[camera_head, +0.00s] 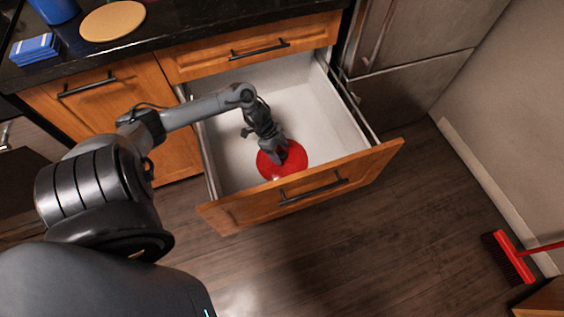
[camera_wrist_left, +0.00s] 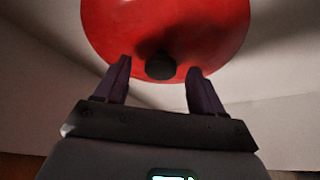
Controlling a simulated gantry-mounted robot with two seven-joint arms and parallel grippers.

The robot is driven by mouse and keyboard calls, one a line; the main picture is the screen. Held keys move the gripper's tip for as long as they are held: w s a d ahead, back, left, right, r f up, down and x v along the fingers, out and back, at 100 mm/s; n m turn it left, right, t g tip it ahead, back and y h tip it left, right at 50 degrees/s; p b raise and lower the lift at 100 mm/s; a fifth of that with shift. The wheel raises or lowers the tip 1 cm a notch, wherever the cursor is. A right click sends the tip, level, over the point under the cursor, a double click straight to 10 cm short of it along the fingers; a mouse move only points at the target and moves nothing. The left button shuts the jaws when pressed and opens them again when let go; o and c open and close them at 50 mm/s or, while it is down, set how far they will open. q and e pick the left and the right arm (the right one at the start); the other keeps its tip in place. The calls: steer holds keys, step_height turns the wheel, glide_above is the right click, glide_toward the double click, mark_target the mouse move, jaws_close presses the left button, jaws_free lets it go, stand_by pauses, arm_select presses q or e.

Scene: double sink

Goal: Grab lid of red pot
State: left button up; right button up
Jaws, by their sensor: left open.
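The red pot lid (camera_head: 294,158) lies in the open drawer near its front panel. In the left wrist view the red lid (camera_wrist_left: 190,28) fills the top middle, with a dark round knob (camera_wrist_left: 160,66) on it. My left gripper (camera_head: 280,158) reaches down into the drawer over the lid. In the left wrist view my left gripper (camera_wrist_left: 160,78) is open, with one finger on each side of the knob. I cannot tell whether the fingers touch the lid. The pot body is not visible. My right gripper is not in view.
The white-lined drawer (camera_head: 335,113) is pulled out, with its wooden front (camera_head: 240,212) toward me. The dark counter (camera_head: 180,25) behind holds a round board (camera_head: 112,21), blue-and-white packets (camera_head: 35,48) and a blue container (camera_head: 54,10). The floor between is clear.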

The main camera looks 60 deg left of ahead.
arm_select(q)
steer(key=shift+w+d+f, duration=0.2)
steer(key=shift+f, duration=0.25)
steer(key=shift+a, duration=0.1)
steer(key=shift+c, duration=0.2)
steer(key=shift+c, duration=1.1)
jaws_close()
